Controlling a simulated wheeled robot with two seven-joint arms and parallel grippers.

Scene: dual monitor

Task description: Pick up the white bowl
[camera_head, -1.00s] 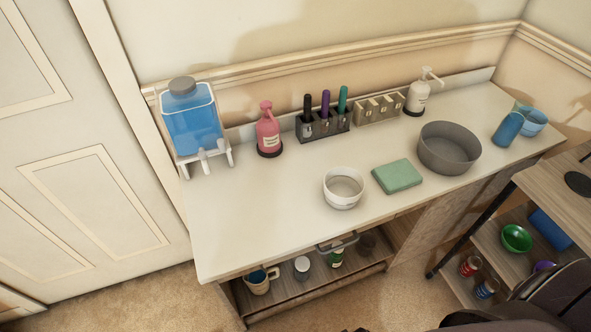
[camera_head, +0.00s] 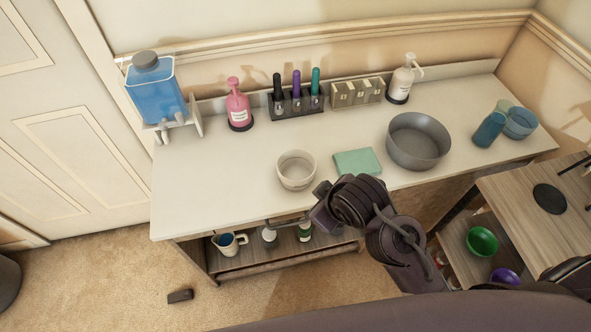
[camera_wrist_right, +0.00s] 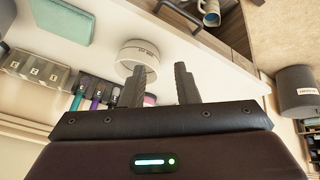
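The white bowl (camera_head: 296,171) stands upright on the white countertop (camera_head: 215,190) near its front edge, left of a green box-like block (camera_head: 357,162). It also shows in the right wrist view (camera_wrist_right: 138,54), beyond the fingers. My right arm reaches in from the lower right in the head view, its wrist end just in front of and right of the bowl. My right gripper (camera_wrist_right: 161,82) is open in the right wrist view, with nothing between its fingers and the bowl a little way off. My left gripper is in neither view.
A grey basin (camera_head: 418,141) stands right of the green block. Pink (camera_head: 238,108) and white (camera_head: 402,80) pump bottles, a marker holder (camera_head: 296,103) and a blue dispenser (camera_head: 157,92) line the back. The countertop left of the bowl is clear. A shelf below holds a jug (camera_head: 229,243).

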